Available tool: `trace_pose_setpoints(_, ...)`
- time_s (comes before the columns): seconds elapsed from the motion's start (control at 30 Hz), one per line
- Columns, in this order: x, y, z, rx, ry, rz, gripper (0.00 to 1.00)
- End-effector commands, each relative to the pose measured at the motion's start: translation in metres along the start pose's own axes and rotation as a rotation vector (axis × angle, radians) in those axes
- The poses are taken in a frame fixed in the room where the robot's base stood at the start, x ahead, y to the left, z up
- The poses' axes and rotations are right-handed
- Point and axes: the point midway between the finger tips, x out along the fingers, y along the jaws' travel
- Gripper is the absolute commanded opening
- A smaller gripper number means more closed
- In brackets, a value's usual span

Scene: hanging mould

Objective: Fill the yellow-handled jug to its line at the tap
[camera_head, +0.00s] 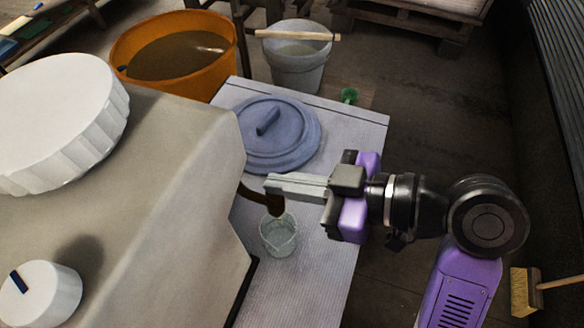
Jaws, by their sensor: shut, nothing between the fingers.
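A small clear jug (279,242) stands on the pale table, below and beside the tap. Its handle is not clear to see, and no yellow on it shows. The dark tap (273,205) sticks out from the side of the big beige container, partly hidden behind my gripper. My gripper (268,183) is shut and empty, its fingers pointing left at the tap, above the jug. I cannot tell whether the fingertips touch the tap. The jug's line and any water level are too small to make out.
A blue-grey round lid (268,135) lies on the pale table (365,125). The beige container (170,175) with white knobs fills the left. An orange tub (175,55) and a grey bucket (297,75) with a stick across it stand behind. A broom (524,292) is at right.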

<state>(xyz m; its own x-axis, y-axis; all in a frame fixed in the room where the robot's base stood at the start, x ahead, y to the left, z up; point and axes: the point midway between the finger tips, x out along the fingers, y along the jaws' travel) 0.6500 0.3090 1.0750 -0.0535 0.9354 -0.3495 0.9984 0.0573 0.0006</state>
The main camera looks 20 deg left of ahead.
Motion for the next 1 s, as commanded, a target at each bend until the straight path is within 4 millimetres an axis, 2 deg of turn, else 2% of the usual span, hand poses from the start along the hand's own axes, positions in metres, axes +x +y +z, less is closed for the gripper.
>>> trace_pose_setpoints(0.13, 0.002, 0.0, 0.007, 0.002, 0.0, 0.0, 0.0)
trace_pose_setpoints(0.5, 0.002, 0.0, 0.009, 0.0, 0.0, 0.0, 0.0)
trace_pose_setpoints(0.8, 0.009, 0.0, 0.032, 0.002, -0.003, -0.001, 0.0)
trace_pose_setpoints(1.0, 0.01, -0.001, 0.034, 0.01, -0.01, -0.005, 0.0)
